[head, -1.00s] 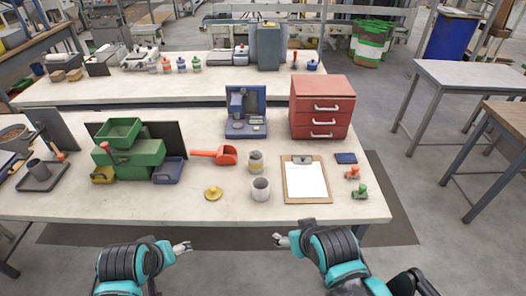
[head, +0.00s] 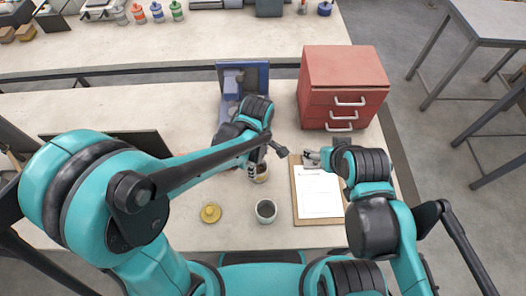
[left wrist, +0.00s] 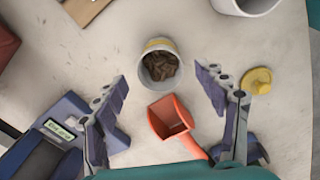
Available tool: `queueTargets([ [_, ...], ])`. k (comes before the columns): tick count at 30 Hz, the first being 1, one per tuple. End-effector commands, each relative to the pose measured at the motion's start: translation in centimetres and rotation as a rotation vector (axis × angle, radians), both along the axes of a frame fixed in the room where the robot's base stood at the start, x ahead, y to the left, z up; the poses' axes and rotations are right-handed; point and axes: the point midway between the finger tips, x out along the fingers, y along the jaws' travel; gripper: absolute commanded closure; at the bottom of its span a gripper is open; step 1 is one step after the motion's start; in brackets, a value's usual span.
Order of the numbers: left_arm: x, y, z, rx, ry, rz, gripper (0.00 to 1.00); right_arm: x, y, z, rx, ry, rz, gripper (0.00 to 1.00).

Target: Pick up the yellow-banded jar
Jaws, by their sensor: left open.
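The yellow-banded jar (head: 262,177) stands upright on the bench, partly hidden by my left gripper in the head view. In the left wrist view the jar (left wrist: 146,72) is a grey-white cylinder with brown contents and a yellow band below its rim. My left gripper (head: 266,160) is over the jar, pointing down. In the left wrist view its open fingers (left wrist: 161,80) are spread to either side of the jar, with visible gaps between. My right gripper (head: 312,157) is over the upper part of the clipboard, right of the jar; its finger opening is too small to judge.
An open grey jar (head: 265,211) stands in front of the banded jar, and a yellow lid (head: 210,213) lies to its left. An orange scoop (left wrist: 172,118) lies close to the banded jar. A blue device (left wrist: 70,106), clipboard (head: 318,214) and red drawer unit (head: 342,80) are nearby.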

Motion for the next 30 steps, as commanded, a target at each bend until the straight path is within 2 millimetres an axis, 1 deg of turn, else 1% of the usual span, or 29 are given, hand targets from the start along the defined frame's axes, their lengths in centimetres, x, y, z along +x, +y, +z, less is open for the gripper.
queueTargets([
  [8,0.0,-0.1,-3.0,0.002,0.005,0.01,0.28,0.0,0.0,-1.1,0.0,0.0,0.0,0.29],
  [11,0.1,0.0,-4.4,0.002,0.005,0.009,0.28,0.0,0.0,-1.7,0.0,0.0,0.0,0.29],
  [15,0.3,0.1,-6.6,0.002,0.004,0.009,0.28,0.0,0.0,-2.7,0.0,0.0,0.0,0.29],
  [18,0.2,0.1,-7.6,0.002,0.004,0.009,0.28,0.0,0.0,-3.0,0.0,0.0,0.0,0.29],
  [21,0.3,0.1,-7.9,0.0,0.003,0.008,0.28,0.0,0.0,-3.0,0.0,0.0,0.0,0.29],
  [26,0.2,0.1,-7.8,0.0,0.003,0.008,0.28,0.0,0.0,-3.0,0.0,0.0,0.0,0.29],
  [27,0.2,0.1,-7.8,0.0,0.003,0.008,0.31,0.0,0.0,-3.0,0.0,0.0,0.0,0.29],
  [29,0.2,0.1,-7.8,0.0,0.003,0.008,0.47,0.0,0.0,-3.0,0.0,0.0,0.0,0.29],
  [30,0.2,0.1,-7.8,0.0,0.003,0.008,0.57,0.0,0.0,-3.0,0.0,0.0,0.0,0.29],
])
